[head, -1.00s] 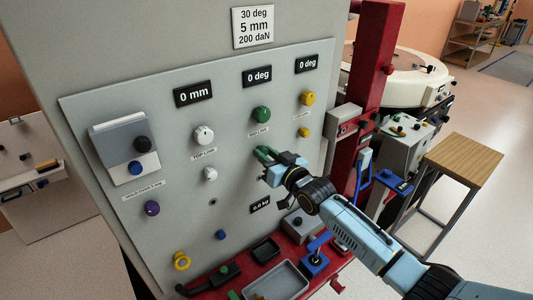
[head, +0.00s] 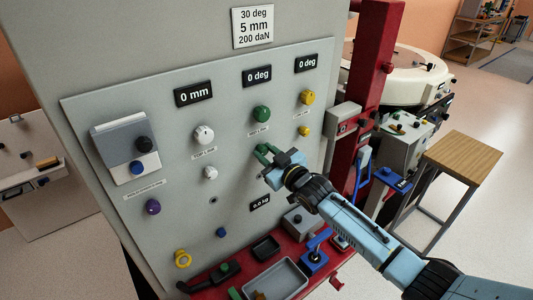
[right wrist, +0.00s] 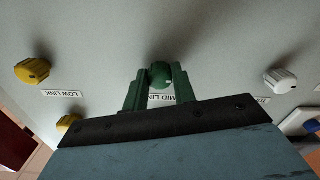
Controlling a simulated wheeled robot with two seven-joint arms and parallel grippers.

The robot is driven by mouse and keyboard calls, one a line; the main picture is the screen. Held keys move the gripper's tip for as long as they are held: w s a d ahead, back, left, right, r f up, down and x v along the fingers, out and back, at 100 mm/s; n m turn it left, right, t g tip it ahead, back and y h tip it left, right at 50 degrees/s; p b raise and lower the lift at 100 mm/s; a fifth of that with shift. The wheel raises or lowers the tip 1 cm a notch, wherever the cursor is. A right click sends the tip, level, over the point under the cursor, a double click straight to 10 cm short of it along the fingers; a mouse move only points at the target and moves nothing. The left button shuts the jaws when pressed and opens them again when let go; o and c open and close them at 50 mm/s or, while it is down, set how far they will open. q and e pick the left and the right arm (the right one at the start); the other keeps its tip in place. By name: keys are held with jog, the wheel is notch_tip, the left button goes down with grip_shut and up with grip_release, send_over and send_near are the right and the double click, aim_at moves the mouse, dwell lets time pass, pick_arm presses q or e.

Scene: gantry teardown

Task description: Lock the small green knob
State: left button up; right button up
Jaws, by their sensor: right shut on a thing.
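The small green knob (head: 262,147) is on the grey panel, below the large green knob (head: 261,114) and its label. My right gripper (head: 264,154) has green fingers at the small knob and is shut on it; the fingers cover most of it. In the right wrist view my gripper (right wrist: 157,88) has one finger on each side of the line of sight to the large green knob (right wrist: 160,75). The MID LINK label (right wrist: 186,98) shows partly between the fingers. The small knob is hidden there behind the gripper. My left gripper is not in view.
Yellow knobs (head: 307,97) are to the right and white knobs (head: 204,134) to the left on the panel. Displays above read 0 mm, 0 deg and 0 deg. A red shelf with a grey tray (head: 278,281) is below. A red column (head: 372,90) stands to the right.

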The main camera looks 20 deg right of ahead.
jog(key=o, duration=1)
jog(key=shift+s, duration=0.15)
jog(key=v, duration=1.3)
